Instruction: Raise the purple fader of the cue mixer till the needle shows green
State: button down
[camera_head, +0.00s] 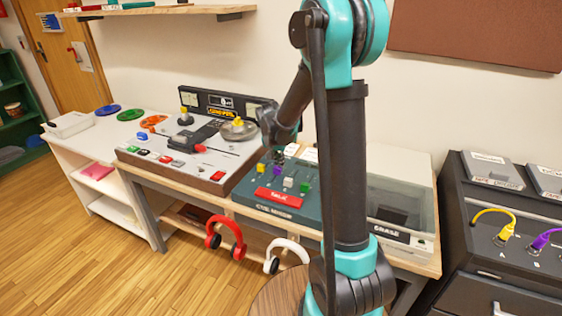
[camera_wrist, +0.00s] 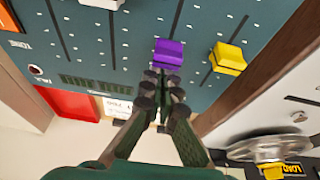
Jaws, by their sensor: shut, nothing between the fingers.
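The cue mixer (camera_head: 262,203) is a dark teal panel on the bench. Its purple fader (camera_head: 277,171) stands between a yellow fader (camera_head: 261,168) and a white one (camera_head: 289,182). In the wrist view the purple cap (camera_wrist: 168,53) sits in its slot, with the yellow cap (camera_wrist: 228,57) to its right. My gripper (camera_wrist: 157,88) is shut and empty, its fingertips just below the purple cap in that picture. I cannot tell whether they touch it. In the head view my arm hides part of the mixer. I cannot make out a needle.
A grey tape machine (camera_head: 190,178) with reels stands left of the mixer, and a clear-lidded case (camera_head: 398,205) right of it. A green fader (camera_head: 305,187) and a red button (camera_head: 279,197) are on the mixer. Red headphones (camera_head: 226,235) and white headphones (camera_head: 287,255) hang in front.

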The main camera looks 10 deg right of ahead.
jog(key=shift+s+a, duration=0.5)
jog(key=shift+s, duration=0.25)
